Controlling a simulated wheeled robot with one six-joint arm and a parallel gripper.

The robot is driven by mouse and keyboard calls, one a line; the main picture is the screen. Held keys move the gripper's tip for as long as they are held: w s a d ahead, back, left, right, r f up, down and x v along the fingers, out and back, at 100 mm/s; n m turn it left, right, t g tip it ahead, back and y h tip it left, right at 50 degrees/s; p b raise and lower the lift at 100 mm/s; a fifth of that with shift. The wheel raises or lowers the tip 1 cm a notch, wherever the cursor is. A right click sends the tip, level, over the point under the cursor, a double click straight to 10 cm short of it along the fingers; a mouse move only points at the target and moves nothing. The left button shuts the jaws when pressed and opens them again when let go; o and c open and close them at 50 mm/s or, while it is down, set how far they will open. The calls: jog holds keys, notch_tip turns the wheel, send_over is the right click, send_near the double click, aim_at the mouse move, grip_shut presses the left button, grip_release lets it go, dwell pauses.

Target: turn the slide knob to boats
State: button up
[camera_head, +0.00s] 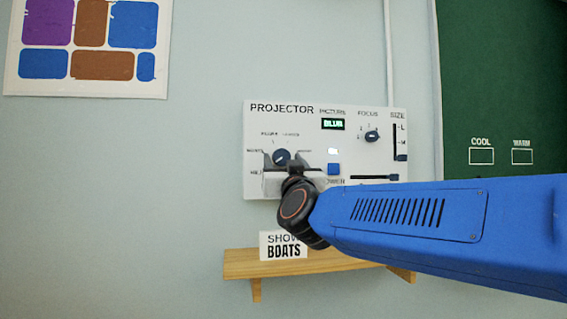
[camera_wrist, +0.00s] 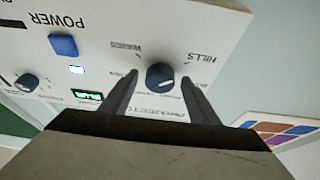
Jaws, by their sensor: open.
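The slide knob (camera_head: 282,156) is a dark round knob at the left of the white projector panel (camera_head: 362,192). In the wrist view the knob (camera_wrist: 159,76) has a pale pointer mark toward its lower right. Small labels ring it; HILLS is readable, but I cannot tell which label the mark points at. My gripper (camera_head: 281,161) is at the knob, with its open fingers (camera_wrist: 161,80) on either side of it. Gaps show between fingers and knob in the wrist view. A card (camera_head: 284,246) reading SHOW BOATS stands below the panel.
The panel also has a lit green picture display (camera_head: 333,124), apparently reading BLUR, a focus knob (camera_head: 372,136), a blue power button (camera_head: 334,169) and a size slider (camera_head: 401,157). A wooden shelf (camera_head: 240,265) is below. A green board (camera_head: 500,80) is at right.

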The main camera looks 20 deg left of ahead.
jog(key=c, duration=1)
jog(key=shift+c, duration=0.2)
jog(key=shift+a+m, duration=0.1)
jog(key=shift+m, duration=0.4)
jog(key=m+h, duration=0.1)
jog(key=m, duration=0.1)
jog(key=m+t+h, duration=0.1)
jog(key=m+h, duration=0.1)
jog(key=m, duration=0.1)
jog(key=shift+s+a, duration=0.15)
jog(key=m+h, duration=0.1)
jog(key=m, duration=0.2)
jog(key=m+h, duration=0.2)
jog(key=m, duration=0.2)
jog(key=shift+s+a+r+m+h, duration=0.1)
jog(key=shift+r+m+h, duration=0.05)
jog(key=shift+m+h, duration=0.15)
jog(key=o, duration=1)
jog(key=shift+o, duration=0.2)
